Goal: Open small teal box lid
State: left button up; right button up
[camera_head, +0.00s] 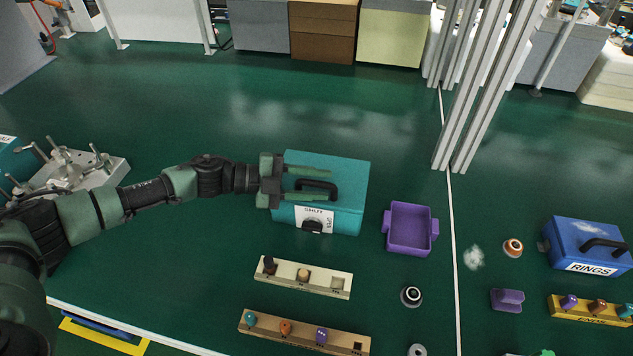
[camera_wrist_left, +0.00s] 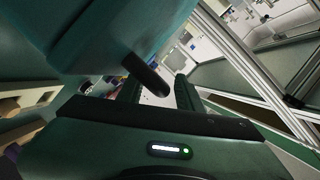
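The teal box (camera_head: 345,205) stands on the green surface, its lid (camera_head: 345,170) down and a black handle (camera_head: 318,184) on top. A white label and a dark knob show on its front. My left gripper (camera_head: 328,184) reaches over the lid from the left, its fingers apart, one on each side of the handle in the head view. In the left wrist view the box (camera_wrist_left: 90,35) fills the upper left and the handle (camera_wrist_left: 146,76) shows between the gripper's fingers (camera_wrist_left: 158,92). Whether they touch it is unclear. My right gripper is not in view.
A purple bin (camera_head: 410,228) stands right of the teal box. Two peg racks, pale (camera_head: 303,278) and tan (camera_head: 304,333), lie in front. A blue box (camera_head: 587,247) marked RINGS is at the right. Metal posts (camera_head: 480,90) rise behind. The surface behind the teal box is clear.

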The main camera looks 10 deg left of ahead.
pick_arm(q)
jog(key=shift+c, duration=0.4)
grip_shut()
jog(key=shift+a+r, duration=0.1)
jog(key=shift+r, duration=0.05)
dwell(0.8)
